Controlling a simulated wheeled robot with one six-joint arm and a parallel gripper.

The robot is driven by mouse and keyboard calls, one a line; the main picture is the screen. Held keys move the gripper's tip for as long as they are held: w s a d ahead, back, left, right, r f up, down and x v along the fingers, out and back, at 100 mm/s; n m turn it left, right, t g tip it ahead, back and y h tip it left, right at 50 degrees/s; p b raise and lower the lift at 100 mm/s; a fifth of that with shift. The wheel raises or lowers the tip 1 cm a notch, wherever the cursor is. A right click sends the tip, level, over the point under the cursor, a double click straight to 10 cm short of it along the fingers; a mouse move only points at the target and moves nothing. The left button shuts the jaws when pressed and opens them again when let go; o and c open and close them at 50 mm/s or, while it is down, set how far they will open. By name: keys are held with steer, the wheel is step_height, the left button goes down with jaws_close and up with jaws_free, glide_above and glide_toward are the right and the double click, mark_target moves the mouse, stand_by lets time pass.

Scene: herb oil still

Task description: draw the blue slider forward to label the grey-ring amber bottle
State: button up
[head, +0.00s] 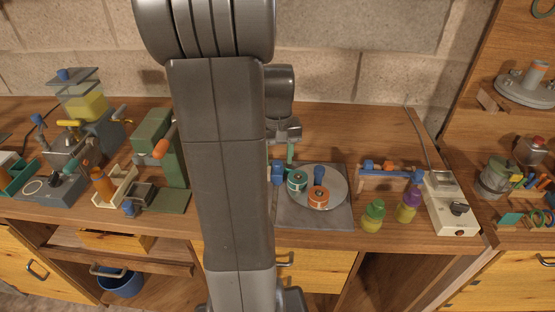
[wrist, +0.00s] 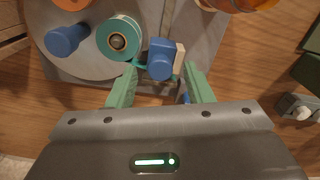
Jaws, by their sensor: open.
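The blue slider (wrist: 161,58) is a small blue block with a round knob, beside a pale strip. It also shows in the head view (head: 277,172), just left of the teal roll (head: 297,180). My gripper (wrist: 160,72) is open; its green fingertips lie either side of the slider in the picture, with gaps on both sides. I cannot tell whether they are at its height. In the head view my gripper (head: 290,154) is partly hidden by my arm.
A round disc (head: 335,178) carries the teal roll, an orange roll (head: 318,197) and a blue handle (head: 319,175). Green-capped (head: 373,215) and purple-capped (head: 408,206) bottles stand to the right. A green press (head: 153,135) stands left of my arm.

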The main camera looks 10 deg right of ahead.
steer(key=shift+f, duration=0.7)
jaws_close()
steer(key=s+a, duration=0.1)
steer(key=s, duration=0.3)
steer(key=s+a, duration=0.1)
steer(key=s, duration=0.3)
steer(key=s+a, duration=0.1)
steer(key=s, duration=0.3)
steer(key=shift+s+a+r, duration=0.1)
steer(key=shift+s+a, duration=0.05)
steer(key=shift+a, duration=0.1)
steer(key=shift+s, duration=0.25)
jaws_free()
steer(key=shift+s+a, duration=0.1)
steer(key=shift+s, duration=0.05)
